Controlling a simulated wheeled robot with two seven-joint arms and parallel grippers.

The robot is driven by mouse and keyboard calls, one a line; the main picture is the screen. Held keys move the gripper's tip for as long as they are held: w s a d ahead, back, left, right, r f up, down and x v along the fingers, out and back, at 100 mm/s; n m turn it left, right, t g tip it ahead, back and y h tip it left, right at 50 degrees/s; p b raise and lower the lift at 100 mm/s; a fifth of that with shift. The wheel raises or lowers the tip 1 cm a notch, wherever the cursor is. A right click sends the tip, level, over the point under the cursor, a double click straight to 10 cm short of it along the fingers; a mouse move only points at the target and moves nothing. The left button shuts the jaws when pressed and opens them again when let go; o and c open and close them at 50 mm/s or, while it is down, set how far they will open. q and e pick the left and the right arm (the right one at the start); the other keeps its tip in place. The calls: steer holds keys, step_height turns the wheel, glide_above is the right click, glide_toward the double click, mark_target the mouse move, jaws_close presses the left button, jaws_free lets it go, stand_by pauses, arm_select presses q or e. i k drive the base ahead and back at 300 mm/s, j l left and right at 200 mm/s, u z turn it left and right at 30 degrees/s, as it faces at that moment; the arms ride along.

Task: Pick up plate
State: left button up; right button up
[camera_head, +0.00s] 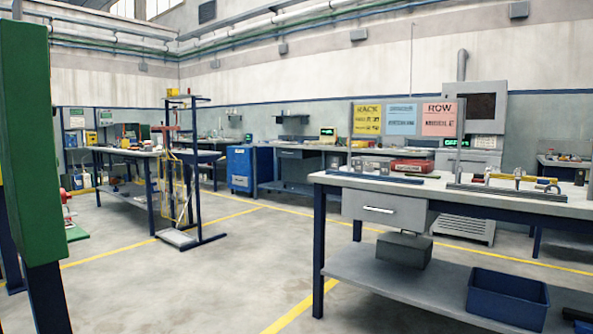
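Neither of my grippers shows in the head view. I cannot pick out a plate for certain. A tall dark-blue rack stand (196,195) stands on the floor at center left, with a yellow wire frame (176,190) hanging in it. Its base holds a flat grey tray (177,238). The near workbench (470,197) on the right carries metal fixtures, a red box (411,166) and small grey blocks; the parts on it are too small to tell apart.
A large green panel (30,145) on a dark post stands close at the left. A blue bin (507,298) sits on the near bench's lower shelf. A long table (120,151) stands behind the rack. Open floor (200,285) with yellow lines lies in the middle.

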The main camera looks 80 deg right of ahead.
mark_target(384, 169)
steer(key=z, duration=3.4)
steer(key=u, duration=5.05)
steer(key=z, duration=0.45)
steer(key=k+l+z, duration=0.1)
steer(key=z, duration=0.4)
steer(key=l+z, duration=0.1)
steer(key=z, duration=0.35)
steer(key=l+z, duration=0.1)
steer(key=z, duration=0.35)
steer(key=l+z, duration=0.1)
steer(key=z, duration=0.4)
steer(key=l+z, duration=0.15)
steer(key=z, duration=0.3)
steer(key=l+z, duration=0.1)
steer(key=z, duration=0.35)
steer(key=i+l+z, duration=0.15)
steer(key=l+z, duration=0.25)
steer(key=i+l+z, duration=0.25)
steer(key=z, duration=0.15)
steer(key=i+l+z, duration=0.25)
steer(key=z, duration=0.15)
